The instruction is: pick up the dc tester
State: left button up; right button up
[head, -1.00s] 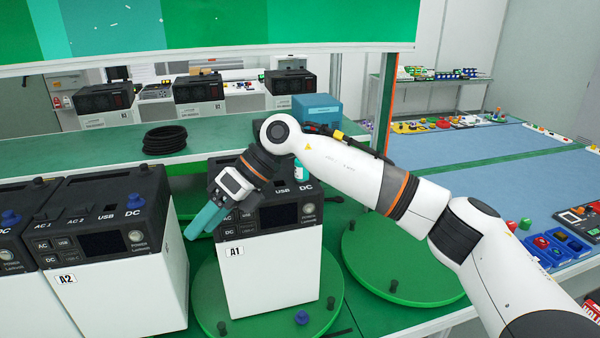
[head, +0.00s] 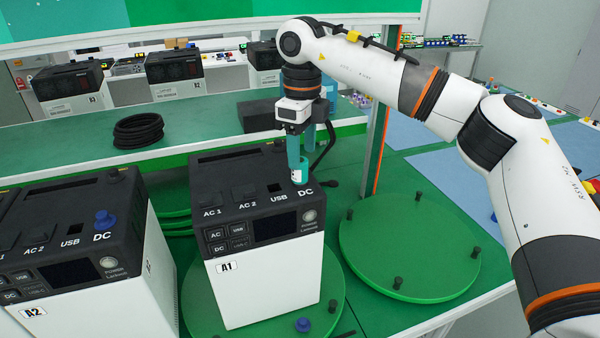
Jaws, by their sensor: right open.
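The dc tester, seemingly the small teal and white cylinder (head: 300,174), stands upright on top of the box labelled A1 (head: 265,280), at its DC port. My right gripper (head: 301,160) points down at it from above, with its teal fingers open. The fingertips are close to the top of the cylinder; whether they touch it I cannot tell. My left gripper is not in view.
Box A2 (head: 75,315), with a blue plug (head: 104,219) at its DC port, stands left of A1. A1 sits on a green turntable (head: 335,275). An empty turntable (head: 410,255) is at right. A black cable coil (head: 138,131) lies on the shelf behind.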

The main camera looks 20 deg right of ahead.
aim_at(300, 175)
jog(key=f, duration=0.1)
jog(key=p, duration=0.1)
jog(key=f+p, duration=0.1)
jog(key=shift+w+a+f, duration=0.15)
jog(key=shift+w+f, duration=0.1)
jog(key=shift+f, duration=0.1)
notch_tip(300, 175, down, 2)
jog(key=shift+s+f+p, duration=0.1)
jog(key=shift+p, duration=0.4)
jog(key=shift+f, duration=0.35)
jog(key=c, duration=1)
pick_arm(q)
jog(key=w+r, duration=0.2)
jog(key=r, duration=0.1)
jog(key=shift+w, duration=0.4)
pick_arm(e)
jog(key=shift+c, duration=1.1)
